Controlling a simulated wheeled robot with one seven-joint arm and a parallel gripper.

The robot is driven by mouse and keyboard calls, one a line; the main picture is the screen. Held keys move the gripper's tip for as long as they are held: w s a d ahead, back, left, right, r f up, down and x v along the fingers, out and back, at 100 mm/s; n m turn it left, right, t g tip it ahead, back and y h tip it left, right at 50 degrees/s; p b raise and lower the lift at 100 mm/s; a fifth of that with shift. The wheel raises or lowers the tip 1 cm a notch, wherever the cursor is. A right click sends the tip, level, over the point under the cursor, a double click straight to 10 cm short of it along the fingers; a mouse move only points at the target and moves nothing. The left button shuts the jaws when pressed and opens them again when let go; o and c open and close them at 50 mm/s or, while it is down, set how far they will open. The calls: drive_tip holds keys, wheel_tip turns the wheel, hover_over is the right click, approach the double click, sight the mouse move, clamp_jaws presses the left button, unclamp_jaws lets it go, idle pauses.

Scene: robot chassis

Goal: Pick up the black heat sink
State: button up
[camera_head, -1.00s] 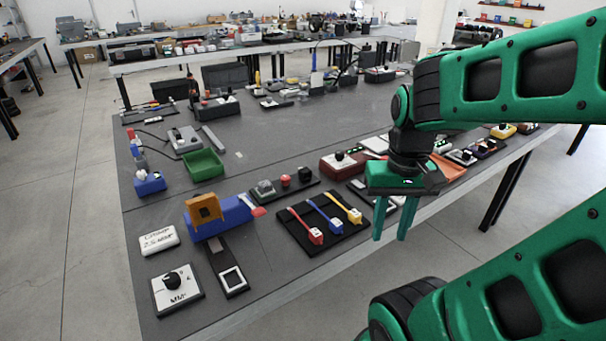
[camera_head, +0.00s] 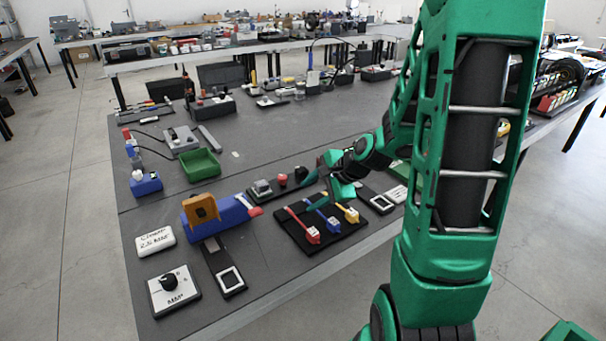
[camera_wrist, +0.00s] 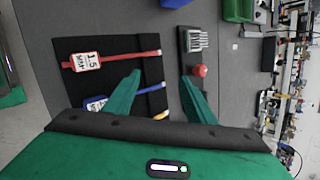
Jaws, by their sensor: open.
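A dark strip (camera_head: 283,191) in the head view bears a grey block (camera_head: 262,187), a red knob (camera_head: 283,180) and a small black block (camera_head: 302,173). In the wrist view the grey block (camera_wrist: 194,39) shows pale parallel fins and the red knob (camera_wrist: 200,71) lies beside the right fingertip. I cannot tell for sure which block is the black heat sink; the black block is not clear in the wrist view. My gripper (camera_head: 312,191) is open and empty, above the right end of the strip and the black mat. Its fingers also show in the wrist view (camera_wrist: 161,77).
The black mat (camera_head: 340,238) with red, blue and yellow cable-like pieces lies just in front of the strip. A blue block with an orange part (camera_head: 220,213) stands to the left. A green bin (camera_head: 200,165) is farther back. Bare table lies behind the strip.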

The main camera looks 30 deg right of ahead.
sight(303, 170)
drive_tip(key=w+d+m+t, duration=0.1)
drive_tip(key=w+m, duration=0.1)
drive_tip(key=w+d+f+m+t, duration=0.1)
drive_tip(key=w+m, duration=0.1)
drive_tip(key=m, duration=0.1)
drive_tip(key=w+d+m+t, duration=0.1)
drive_tip(key=w+m, duration=0.1)
drive_tip(key=m, duration=0.1)
drive_tip(key=shift+w+d+f+t, duration=0.15)
drive_tip(key=shift+w+d+t, duration=0.1)
drive_tip(key=shift+d+t, duration=0.1)
drive_tip(key=d+m, duration=0.1)
drive_tip(key=m, duration=0.1)
drive_tip(key=w+d+m+t+h, duration=0.1)
drive_tip(key=d+m, duration=0.1)
drive_tip(key=w+d+m+t+h, duration=0.1)
drive_tip(key=d+m, duration=0.1)
drive_tip(key=m, duration=0.1)
drive_tip(key=shift+w+f, duration=0.2)
drive_tip(key=shift+w+d+f+m, duration=0.1)
drive_tip(key=shift+w+m, duration=0.15)
drive_tip(key=shift+m, duration=0.05)
drive_tip(key=x, duration=1)
drive_tip(key=shift+w, duration=0.1)
drive_tip(key=c, duration=1.1)
